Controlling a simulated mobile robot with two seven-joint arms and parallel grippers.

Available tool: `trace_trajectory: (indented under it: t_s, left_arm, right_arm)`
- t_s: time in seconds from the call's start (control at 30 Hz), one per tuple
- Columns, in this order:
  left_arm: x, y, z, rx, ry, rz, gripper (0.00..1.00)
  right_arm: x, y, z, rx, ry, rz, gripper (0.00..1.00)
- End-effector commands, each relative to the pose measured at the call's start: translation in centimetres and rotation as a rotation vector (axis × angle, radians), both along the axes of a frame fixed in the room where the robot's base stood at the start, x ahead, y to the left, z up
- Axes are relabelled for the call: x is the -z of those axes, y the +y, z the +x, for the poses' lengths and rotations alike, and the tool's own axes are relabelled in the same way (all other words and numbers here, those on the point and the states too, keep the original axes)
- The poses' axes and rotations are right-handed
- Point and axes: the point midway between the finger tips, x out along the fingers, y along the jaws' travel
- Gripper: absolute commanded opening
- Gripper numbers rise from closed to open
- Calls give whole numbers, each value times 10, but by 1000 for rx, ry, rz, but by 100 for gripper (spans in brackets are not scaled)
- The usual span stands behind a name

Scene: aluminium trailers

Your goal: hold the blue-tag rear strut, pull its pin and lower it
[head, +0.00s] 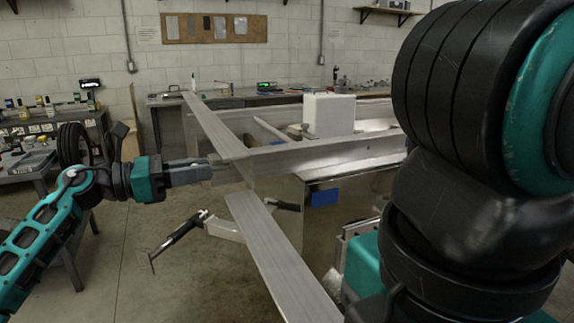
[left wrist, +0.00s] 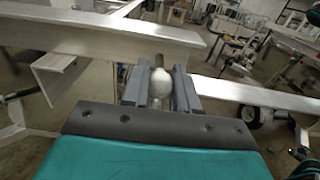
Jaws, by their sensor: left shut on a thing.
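My left gripper (head: 205,170) comes in from the left beside the end of the trailer's beam. In the left wrist view its fingers (left wrist: 162,90) are shut on a pale round knob (left wrist: 160,78), with a short dark rod above it. I cannot tell if the knob belongs to the pin. A blue tag (head: 325,197) is on a panel under the trailer frame (head: 290,158). A pale strut with a dark end (head: 222,228) slants low below the beam. My right gripper (head: 352,232) is mostly hidden behind my right arm; its jaws do not show.
A long aluminium beam (head: 275,250) runs toward me in the middle. A white box (head: 328,114) stands on the trailer. Workbenches (head: 240,98) line the back wall. A wheel (left wrist: 248,114) shows in the left wrist view.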

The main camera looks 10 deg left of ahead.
Motion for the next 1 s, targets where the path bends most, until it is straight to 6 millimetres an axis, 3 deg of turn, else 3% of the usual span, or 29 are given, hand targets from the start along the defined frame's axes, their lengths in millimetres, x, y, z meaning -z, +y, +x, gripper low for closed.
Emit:
trace_trajectory:
  t_s: [0.27, 0.5, 0.77, 0.8, 1.0]
  left_arm:
    - [0, 3, -2, -2, 1, 0, 0]
    - [1, 27, -19, -2, 2, 1, 0]
    - [0, 28, -21, -1, 1, 1, 0]
    - [0, 28, -21, -1, 1, 2, 31]
    - [0, 28, -21, -1, 1, 1, 50]
  right_arm:
    - [0, 0, 0, 0, -1, 1, 0]
    - [0, 0, 0, 0, -1, 1, 0]
    - [0, -1, 1, 2, -3, -2, 0]
    - [0, -1, 1, 2, -3, -3, 0]
    - [0, -1, 1, 2, -3, -3, 0]
